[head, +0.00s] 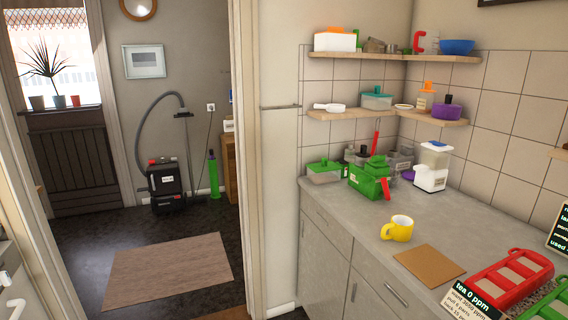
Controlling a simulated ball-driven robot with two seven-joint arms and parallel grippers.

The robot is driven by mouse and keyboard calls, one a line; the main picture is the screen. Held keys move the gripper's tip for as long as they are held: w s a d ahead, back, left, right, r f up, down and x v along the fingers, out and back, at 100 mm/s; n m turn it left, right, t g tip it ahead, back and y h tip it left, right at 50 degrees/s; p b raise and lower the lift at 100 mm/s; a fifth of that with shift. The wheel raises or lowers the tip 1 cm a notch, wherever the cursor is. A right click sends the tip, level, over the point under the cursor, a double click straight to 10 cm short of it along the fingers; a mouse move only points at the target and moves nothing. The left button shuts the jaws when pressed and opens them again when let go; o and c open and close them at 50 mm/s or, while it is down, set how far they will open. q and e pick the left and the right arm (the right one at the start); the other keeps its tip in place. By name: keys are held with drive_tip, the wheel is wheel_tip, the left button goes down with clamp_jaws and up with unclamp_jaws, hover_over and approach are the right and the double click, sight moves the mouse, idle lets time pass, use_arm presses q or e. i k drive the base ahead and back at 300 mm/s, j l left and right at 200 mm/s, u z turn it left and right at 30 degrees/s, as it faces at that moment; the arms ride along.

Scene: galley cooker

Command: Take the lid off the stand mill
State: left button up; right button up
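A green appliance (370,181) with a knob on top and red handle parts stands on the counter near the back wall. I cannot tell for certain which of the two is the stand mill. Both tops look in place. Neither of my grippers is in view.
A yellow mug (397,229) and a brown board (429,265) lie in front on the grey counter (345,222). A red rack (508,281) and a tea sign (474,298) are at the right. A green-lidded box (324,172) stands left. Loaded shelves (385,114) hang above.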

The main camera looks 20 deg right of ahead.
sight(363, 154)
drive_tip(key=i+j+z, duration=0.2)
drive_tip(key=i, duration=1.15)
drive_tip(key=i+z, duration=0.9)
drive_tip(key=k, duration=0.1)
